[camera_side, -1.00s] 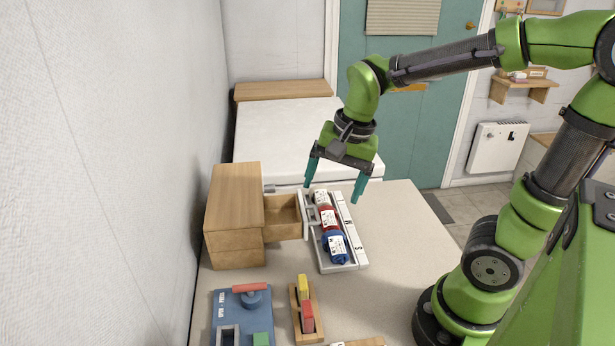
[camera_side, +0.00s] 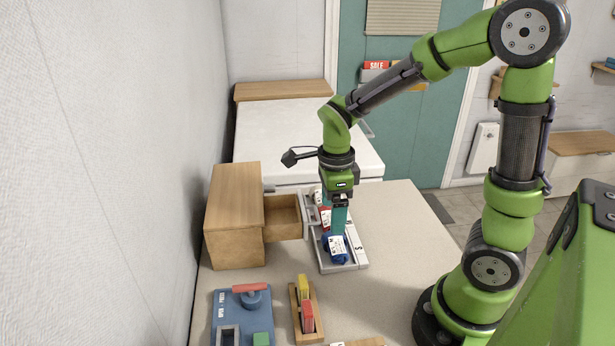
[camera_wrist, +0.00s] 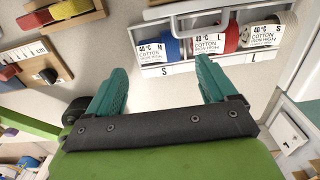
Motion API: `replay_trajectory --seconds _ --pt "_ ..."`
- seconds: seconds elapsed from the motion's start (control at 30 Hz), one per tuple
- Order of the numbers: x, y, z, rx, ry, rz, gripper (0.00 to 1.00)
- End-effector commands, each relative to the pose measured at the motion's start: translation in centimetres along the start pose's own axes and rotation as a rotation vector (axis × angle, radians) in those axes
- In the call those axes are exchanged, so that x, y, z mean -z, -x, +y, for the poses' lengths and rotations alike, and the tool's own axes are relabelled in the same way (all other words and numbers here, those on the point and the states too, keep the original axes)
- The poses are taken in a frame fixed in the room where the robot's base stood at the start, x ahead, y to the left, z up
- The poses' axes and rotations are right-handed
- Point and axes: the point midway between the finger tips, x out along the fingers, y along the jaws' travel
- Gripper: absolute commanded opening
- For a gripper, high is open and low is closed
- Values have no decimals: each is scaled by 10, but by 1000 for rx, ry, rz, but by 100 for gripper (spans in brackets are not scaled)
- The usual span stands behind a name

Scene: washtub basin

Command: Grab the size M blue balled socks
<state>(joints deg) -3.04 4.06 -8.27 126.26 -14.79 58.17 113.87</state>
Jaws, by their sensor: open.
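The blue balled socks (camera_side: 337,255) lie at the near end of a grey-white tray (camera_side: 325,268). In the wrist view the blue socks (camera_wrist: 171,46) carry a white tag reading 40°C M, cotton. The red balled socks (camera_side: 324,214) lie beside them, and in the wrist view the red socks (camera_wrist: 231,38) are tagged L. White socks (camera_wrist: 277,30) tagged S are at the right of the row. My gripper (camera_side: 339,232) points down over the tray, seen edge-on, its teal fingers partly hiding the socks. In the wrist view my gripper (camera_wrist: 160,75) is open and empty.
A wooden cabinet (camera_side: 233,220) with an open drawer (camera_side: 283,217) stands left of the tray. A blue board (camera_side: 232,315) and a wooden holder with yellow and red blocks (camera_side: 305,312) lie in front. The tabletop right of the tray (camera_side: 400,240) is clear.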

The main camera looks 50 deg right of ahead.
Motion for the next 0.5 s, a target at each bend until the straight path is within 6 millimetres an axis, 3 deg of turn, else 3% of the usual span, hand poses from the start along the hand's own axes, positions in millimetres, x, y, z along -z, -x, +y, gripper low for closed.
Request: replay_trajectory --seconds 0.1,0.37,0.5 --pt "1 -22 1 -3 1 3 85" --pt "0 -43 1 -1 2 1 85" --pt "2 -62 3 -4 1 4 85"
